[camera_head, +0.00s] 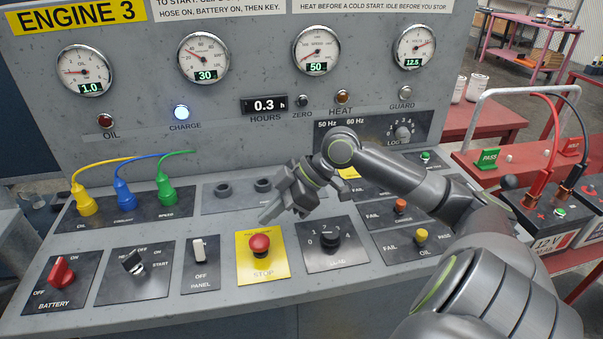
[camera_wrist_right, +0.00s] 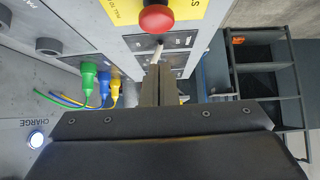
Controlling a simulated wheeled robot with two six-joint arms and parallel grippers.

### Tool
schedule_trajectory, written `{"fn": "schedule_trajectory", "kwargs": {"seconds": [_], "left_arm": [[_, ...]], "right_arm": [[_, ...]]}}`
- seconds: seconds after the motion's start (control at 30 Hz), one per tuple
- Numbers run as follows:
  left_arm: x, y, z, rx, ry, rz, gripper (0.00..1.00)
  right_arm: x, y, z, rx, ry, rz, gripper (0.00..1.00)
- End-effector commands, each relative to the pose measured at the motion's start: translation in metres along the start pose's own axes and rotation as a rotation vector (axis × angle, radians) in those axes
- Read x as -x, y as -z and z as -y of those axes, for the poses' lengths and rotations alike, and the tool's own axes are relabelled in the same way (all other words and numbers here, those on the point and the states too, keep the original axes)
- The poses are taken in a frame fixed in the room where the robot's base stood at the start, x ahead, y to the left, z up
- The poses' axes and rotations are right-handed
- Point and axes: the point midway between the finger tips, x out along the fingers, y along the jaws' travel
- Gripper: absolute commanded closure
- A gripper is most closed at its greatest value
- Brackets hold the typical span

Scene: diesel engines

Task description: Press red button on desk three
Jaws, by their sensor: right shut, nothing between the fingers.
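The red button (camera_head: 260,243) is a mushroom-shaped knob on a yellow plate marked STOP (camera_head: 264,268), on the sloped desk under the ENGINE 3 sign (camera_head: 77,15). My left gripper is in neither view.
A red battery knob (camera_head: 62,271), key switch (camera_head: 133,262) and white panel switch (camera_head: 199,250) are left of the button. A black load knob (camera_head: 329,241) is right. Yellow, blue and green plugs (camera_head: 124,195) stand behind. Red tables and a battery (camera_head: 553,217) are at right.

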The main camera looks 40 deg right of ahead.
Motion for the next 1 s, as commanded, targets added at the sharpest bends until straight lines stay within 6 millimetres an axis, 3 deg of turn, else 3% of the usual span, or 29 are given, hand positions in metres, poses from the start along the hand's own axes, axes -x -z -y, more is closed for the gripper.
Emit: {"fn": "schedule_trajectory", "kwargs": {"seconds": [0.4, 0.67, 0.8, 1.0], "left_arm": [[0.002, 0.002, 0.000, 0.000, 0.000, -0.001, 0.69], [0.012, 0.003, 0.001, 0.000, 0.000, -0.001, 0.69], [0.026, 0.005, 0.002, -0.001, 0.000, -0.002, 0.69], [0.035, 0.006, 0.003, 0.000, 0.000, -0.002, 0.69]], "right_arm": [[0.042, -0.001, 0.000, 0.000, -0.002, 0.006, 1.00], [0.066, 0.000, 0.000, -0.002, -0.001, 0.006, 1.00], [0.080, 0.001, 0.000, -0.003, 0.003, 0.004, 1.00], [0.088, 0.001, 0.000, -0.003, 0.001, 0.000, 1.00]]}}
